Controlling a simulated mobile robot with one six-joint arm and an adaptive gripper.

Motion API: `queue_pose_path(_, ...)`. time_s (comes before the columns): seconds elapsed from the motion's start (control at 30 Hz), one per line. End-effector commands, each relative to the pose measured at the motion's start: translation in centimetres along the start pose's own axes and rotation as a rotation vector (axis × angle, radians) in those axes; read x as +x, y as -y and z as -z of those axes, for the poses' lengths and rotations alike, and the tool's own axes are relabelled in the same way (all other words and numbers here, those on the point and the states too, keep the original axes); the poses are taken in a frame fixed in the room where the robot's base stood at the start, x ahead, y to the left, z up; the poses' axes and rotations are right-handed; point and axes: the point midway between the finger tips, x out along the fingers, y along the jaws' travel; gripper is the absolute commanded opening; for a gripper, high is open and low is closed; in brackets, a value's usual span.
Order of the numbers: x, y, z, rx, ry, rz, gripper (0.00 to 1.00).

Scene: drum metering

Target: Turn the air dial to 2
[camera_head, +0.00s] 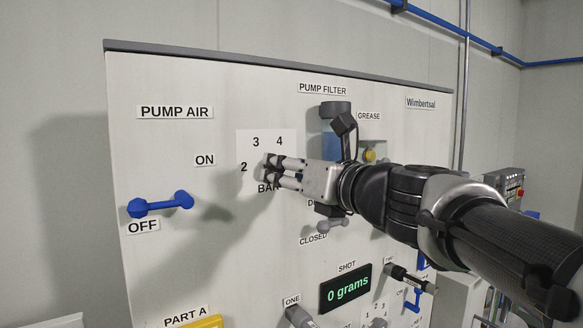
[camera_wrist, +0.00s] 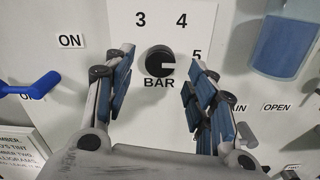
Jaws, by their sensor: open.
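The air dial (camera_wrist: 160,61) is a round black knob in the wrist view, on a white scale plate (camera_wrist: 160,112) just above the word BAR. A pale mark shows on its right side; its exact pointing is hard to tell. The numbers 3, 4 and part of 5 show around it. My gripper (camera_wrist: 161,72) is open, with one finger left and one right of the dial, apart from it in the picture. In the head view my gripper (camera_head: 272,172) is at the scale plate (camera_head: 258,133) and hides the dial; the 2 shows just left of the fingers.
A blue PUMP AIR lever (camera_head: 160,204) points from OFF toward the right, left of the scale. A blue filter bowl (camera_head: 331,147) and a yellow grease knob (camera_head: 369,155) stick out at the right. A display (camera_head: 346,288) below reads 0 grams.

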Motion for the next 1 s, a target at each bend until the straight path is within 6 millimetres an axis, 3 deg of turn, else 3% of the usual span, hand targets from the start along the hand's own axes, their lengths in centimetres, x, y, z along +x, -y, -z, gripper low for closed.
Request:
queue_pose_path(0.2, 2.8, 0.0, 0.0, -0.001, -0.001, 0.0, 0.51)
queue_pose_path(0.6, 3.5, 0.0, 0.0, -0.001, 0.0, 0.0, 0.51)
queue_pose_path(1.0, 3.4, 0.0, 0.0, -0.001, 0.0, 0.001, 0.24)
